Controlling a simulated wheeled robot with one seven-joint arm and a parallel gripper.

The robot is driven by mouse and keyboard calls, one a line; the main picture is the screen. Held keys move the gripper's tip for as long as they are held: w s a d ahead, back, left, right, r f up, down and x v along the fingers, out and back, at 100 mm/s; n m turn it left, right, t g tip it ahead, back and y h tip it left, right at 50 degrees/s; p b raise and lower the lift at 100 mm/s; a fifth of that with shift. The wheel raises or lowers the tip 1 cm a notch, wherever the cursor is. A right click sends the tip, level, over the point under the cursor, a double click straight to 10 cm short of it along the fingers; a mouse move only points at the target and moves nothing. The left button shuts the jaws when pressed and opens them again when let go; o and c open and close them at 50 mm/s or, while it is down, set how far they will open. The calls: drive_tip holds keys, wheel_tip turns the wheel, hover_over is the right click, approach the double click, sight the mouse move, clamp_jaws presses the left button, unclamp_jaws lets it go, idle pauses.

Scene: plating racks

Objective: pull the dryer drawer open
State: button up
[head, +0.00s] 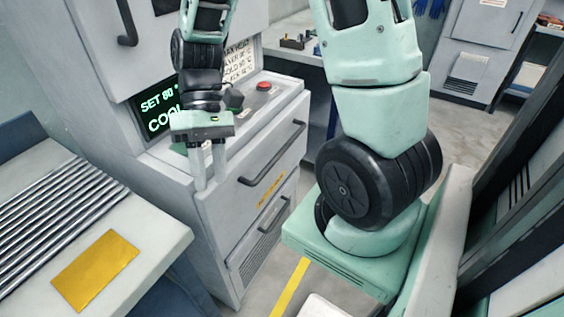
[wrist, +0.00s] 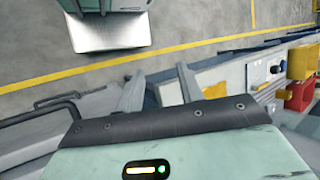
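The dryer is a grey cabinet with a dark screen (head: 160,115) in green letters reading "SET 80" and "COOL". Its drawer front (head: 235,200) carries a long dark bar handle (head: 272,155) and an orange label; it looks flush with the cabinet. My gripper (head: 208,172) points down at the cabinet's front left corner, left of the handle and apart from it. Its two pale fingers stand apart with nothing between them. The wrist view also shows the spread fingers (wrist: 160,88), with a dark bar (wrist: 45,108), probably the handle, to their left.
A red button (head: 264,86) sits on the cabinet's ledge. At left, a pale table (head: 150,235) holds metal rods and a yellow patch (head: 95,270). A lower vented panel (head: 260,245) is under the drawer. Open floor with a yellow line (head: 290,287) lies in front.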

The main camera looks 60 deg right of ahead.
drive_tip(key=w+d+f+m+t+y+b, duration=0.2)
drive_tip(key=d+f+y+b, duration=0.15)
drive_tip(key=d, duration=0.25)
drive_tip(key=w+d+f+m+t+y+b, duration=0.1)
drive_tip(key=d+f+m+y+b, duration=0.15)
drive_tip(key=d+f, duration=0.3)
drive_tip(key=m+t+h+b, duration=0.2)
drive_tip(key=m+t+b, duration=0.65)
drive_tip(key=t, duration=1.15)
approach(282, 149)
drive_tip(key=shift+m, duration=0.3)
drive_tip(key=x, duration=0.3)
drive_tip(key=p+x, duration=0.1)
drive_tip(key=x, duration=0.2)
drive_tip(key=f+x, duration=0.1)
drive_tip(key=x, duration=0.2)
drive_tip(key=shift+w+a+r+p, duration=0.15)
drive_tip(key=shift+w+a+p, duration=0.05)
drive_tip(key=shift+w+p, duration=0.2)
clamp_jaws()
